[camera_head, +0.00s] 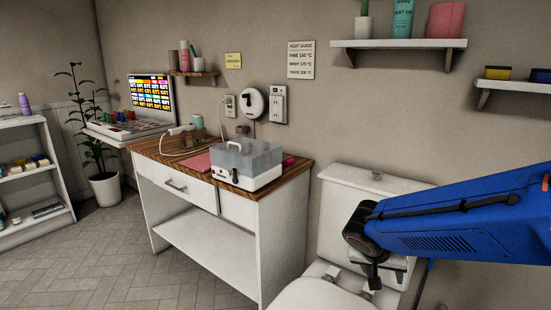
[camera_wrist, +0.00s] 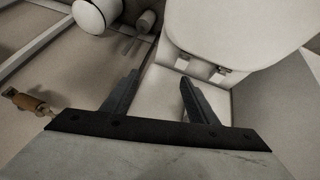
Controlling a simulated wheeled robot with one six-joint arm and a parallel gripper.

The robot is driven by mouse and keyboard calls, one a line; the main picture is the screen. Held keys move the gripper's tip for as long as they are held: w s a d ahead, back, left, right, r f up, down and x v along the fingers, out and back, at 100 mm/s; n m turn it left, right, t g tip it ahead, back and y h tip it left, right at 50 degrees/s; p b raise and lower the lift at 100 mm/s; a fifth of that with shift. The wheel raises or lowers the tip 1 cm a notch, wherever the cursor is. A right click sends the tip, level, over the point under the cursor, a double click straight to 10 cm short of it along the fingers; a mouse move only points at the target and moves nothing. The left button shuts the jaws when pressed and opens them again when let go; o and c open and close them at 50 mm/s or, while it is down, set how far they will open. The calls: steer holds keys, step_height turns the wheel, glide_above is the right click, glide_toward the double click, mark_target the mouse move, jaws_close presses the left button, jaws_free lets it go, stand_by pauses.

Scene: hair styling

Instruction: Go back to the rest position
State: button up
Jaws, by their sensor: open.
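My gripper (camera_wrist: 158,88) is open in the wrist view, with its two dark fingers apart and nothing between them. In the head view my blue arm reaches in from the right, in front of the toilet tank (camera_head: 375,180). The end of the arm points down there, and the fingers are small and hard to make out. The white toilet seat (camera_wrist: 240,35) shows beyond the fingers in the wrist view, apart from them.
A wooden-topped table (camera_head: 290,176) bears a clear-lidded box (camera_head: 245,160) and a white styling tool (camera_head: 180,130). Wall shelves (camera_head: 400,43) hang above my arm. A potted plant (camera_head: 104,188) stands far left. The floor (camera_head: 110,260) at the front left is clear.

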steer(key=s+r+n+y, duration=0.2)
steer(key=s+r, duration=0.1)
steer(key=s, duration=0.6)
steer(key=s+r+n+y, duration=0.3)
steer(key=s, duration=0.6)
steer(key=shift+n+t, duration=0.3)
steer(key=shift+s, duration=0.1)
